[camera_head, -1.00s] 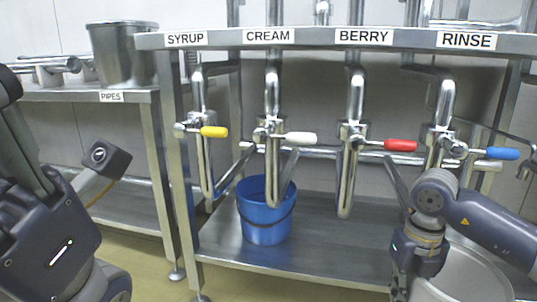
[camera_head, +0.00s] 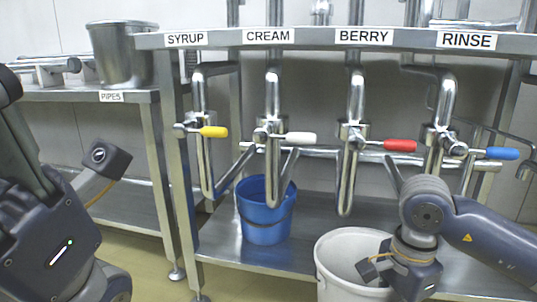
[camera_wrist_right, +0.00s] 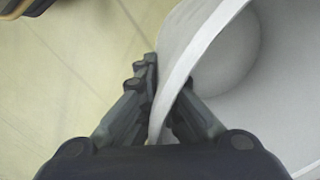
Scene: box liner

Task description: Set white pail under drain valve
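The white pail (camera_head: 335,272) is at the lower middle of the head view, in front of the rack's lower shelf. Its lower part is cut off by the frame. My right gripper (camera_head: 374,268) is at the pail's right side. In the right wrist view, the fingers of my right gripper (camera_wrist_right: 160,88) are on either side of the pail's wall (camera_wrist_right: 185,60) at the rim, closed on it. Four-way labelling shows SYRUP, CREAM, BERRY and RINSE pipes; no label reads drain. My left arm is at the left edge, and its fingers are not visible.
A blue pail (camera_head: 264,222) stands on the lower shelf (camera_head: 312,210) below the CREAM pipe. The valve handles are yellow (camera_head: 213,132), white (camera_head: 300,138), red (camera_head: 399,145) and blue (camera_head: 502,154). A metal pot (camera_head: 123,55) stands on the PIPES table at left.

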